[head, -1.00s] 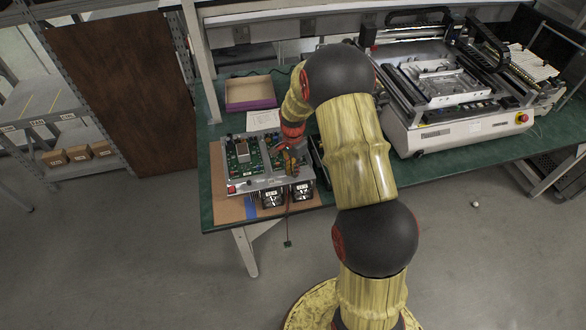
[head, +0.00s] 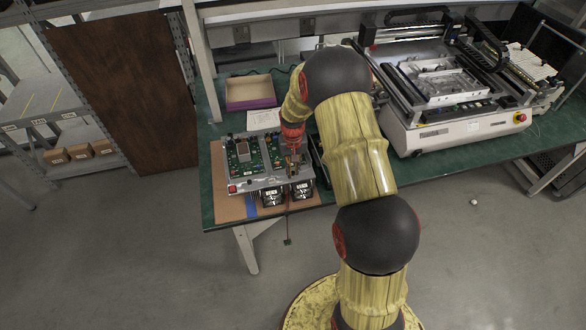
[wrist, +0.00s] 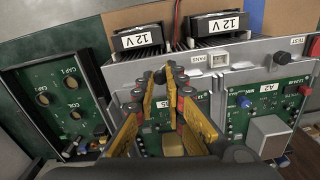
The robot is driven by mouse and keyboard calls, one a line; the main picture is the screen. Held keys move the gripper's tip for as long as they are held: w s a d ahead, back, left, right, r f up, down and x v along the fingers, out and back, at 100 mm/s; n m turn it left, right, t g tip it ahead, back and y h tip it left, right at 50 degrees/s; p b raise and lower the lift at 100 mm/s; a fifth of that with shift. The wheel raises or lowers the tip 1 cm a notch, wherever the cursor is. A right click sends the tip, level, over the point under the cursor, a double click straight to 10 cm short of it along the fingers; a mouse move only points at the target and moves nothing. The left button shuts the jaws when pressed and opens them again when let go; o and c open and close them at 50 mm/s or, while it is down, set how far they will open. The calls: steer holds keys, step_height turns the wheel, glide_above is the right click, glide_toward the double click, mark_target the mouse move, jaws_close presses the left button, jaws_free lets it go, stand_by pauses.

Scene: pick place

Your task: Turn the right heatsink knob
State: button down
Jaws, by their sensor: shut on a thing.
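The board fixture, a grey metal frame (head: 262,186) with green circuit boards, lies on the workbench. Two heatsinks with fans marked 12 V stick out at its front edge; the right fan (head: 302,190) also shows on the left in the wrist view (wrist: 141,38). My gripper (head: 294,178) points down over the right part of the fixture. In the wrist view its yellow fingers (wrist: 161,75) converge beside the right heatsink, shut on a small black knob (wrist: 160,76) there. The fingers partly hide the knob, and its turn angle cannot be read.
A red button (head: 232,188) is at the fixture's left front corner. A white connector (wrist: 219,60) marked FANS is near the fingers. A purple-edged cardboard tray (head: 250,104) lies behind the fixture. A large white machine (head: 455,132) stands at right.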

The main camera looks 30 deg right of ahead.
steer(key=n, duration=0.7)
steer(key=shift+p, duration=0.35)
steer(key=n, duration=0.7)
steer(key=shift+a+n, duration=0.1)
steer(key=shift+n, duration=0.2)
steer(key=n, duration=0.3)
steer(key=shift+n+p, duration=0.3)
steer(key=n, duration=0.3)
steer(key=shift+f+n, duration=0.1)
steer(key=shift+n, duration=0.3)
steer(key=n, duration=0.6)
steer(key=shift+s, duration=0.1)
steer(key=shift+n, duration=0.4)
steer(key=c, duration=1.8)
jaws_free()
steer(key=shift+r, duration=0.2)
